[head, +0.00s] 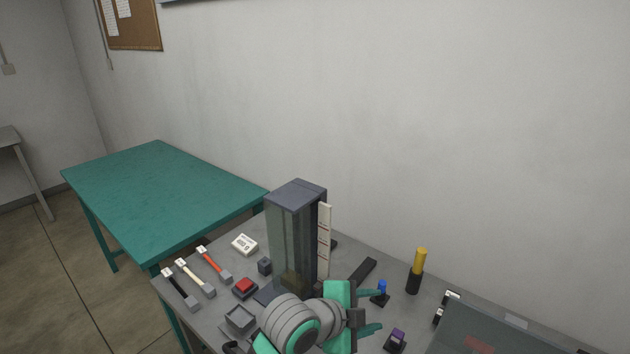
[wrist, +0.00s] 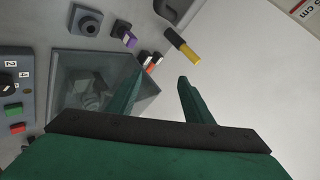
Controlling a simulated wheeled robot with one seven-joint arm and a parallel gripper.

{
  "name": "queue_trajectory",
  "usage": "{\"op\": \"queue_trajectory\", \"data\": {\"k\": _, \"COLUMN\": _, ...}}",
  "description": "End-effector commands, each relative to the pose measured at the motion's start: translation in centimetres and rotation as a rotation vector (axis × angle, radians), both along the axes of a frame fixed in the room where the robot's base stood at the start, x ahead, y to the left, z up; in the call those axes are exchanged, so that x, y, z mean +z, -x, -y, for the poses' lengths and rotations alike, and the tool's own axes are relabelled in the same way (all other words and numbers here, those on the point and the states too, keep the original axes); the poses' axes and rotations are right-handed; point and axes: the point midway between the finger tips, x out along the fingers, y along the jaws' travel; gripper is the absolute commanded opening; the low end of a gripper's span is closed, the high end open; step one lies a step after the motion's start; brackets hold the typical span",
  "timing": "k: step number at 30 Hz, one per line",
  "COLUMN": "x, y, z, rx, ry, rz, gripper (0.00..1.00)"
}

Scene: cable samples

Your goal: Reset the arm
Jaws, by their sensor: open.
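My gripper (head: 380,311) is open in the head view, with its two green fingers apart and pointing right over the grey workbench (head: 228,318). Nothing shows between the fingers. In the wrist view the gripper (wrist: 160,84) also shows open and empty. My arm hides part of the bench's front middle. Three cable samples lie apart at the bench's left: a black one (head: 176,288), a white one (head: 190,275) and an orange-red one (head: 209,261).
A tall dark-glazed tower (head: 292,235) stands close behind my arm. A yellow-and-black cylinder (head: 416,273), a blue-topped piece (head: 381,290) and a purple-topped piece (head: 397,338) are near the fingers. A transparent box (head: 490,327) is at right. The green table (head: 150,195) is empty.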

Motion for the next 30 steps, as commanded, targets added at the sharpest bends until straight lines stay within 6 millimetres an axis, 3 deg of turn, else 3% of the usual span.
{"op": "queue_trajectory", "data": {"k": 1, "x": 0.5, "y": -0.1, "z": 1.4, "rx": 0.022, "ry": 0.081, "rz": 0.004, "gripper": 0.47}}
{"op": "queue_trajectory", "data": {"k": 6, "x": 2.3, "y": -0.8, "z": 4.0, "rx": 0.122, "ry": 0.325, "rz": 0.014, "gripper": 0.47}}
{"op": "queue_trajectory", "data": {"k": 14, "x": 3.2, "y": -1.1, "z": 5.5, "rx": 0.294, "ry": 0.662, "rz": -0.011, "gripper": 0.47}}
{"op": "queue_trajectory", "data": {"k": 22, "x": 1.1, "y": -0.2, "z": 4.3, "rx": 0.505, "ry": 0.947, "rz": -0.066, "gripper": 0.47}}
{"op": "queue_trajectory", "data": {"k": 30, "x": -3.8, "y": 2.9, "z": 2.1, "rx": 0.73, "ry": 1.143, "rz": -0.123, "gripper": 0.47}}
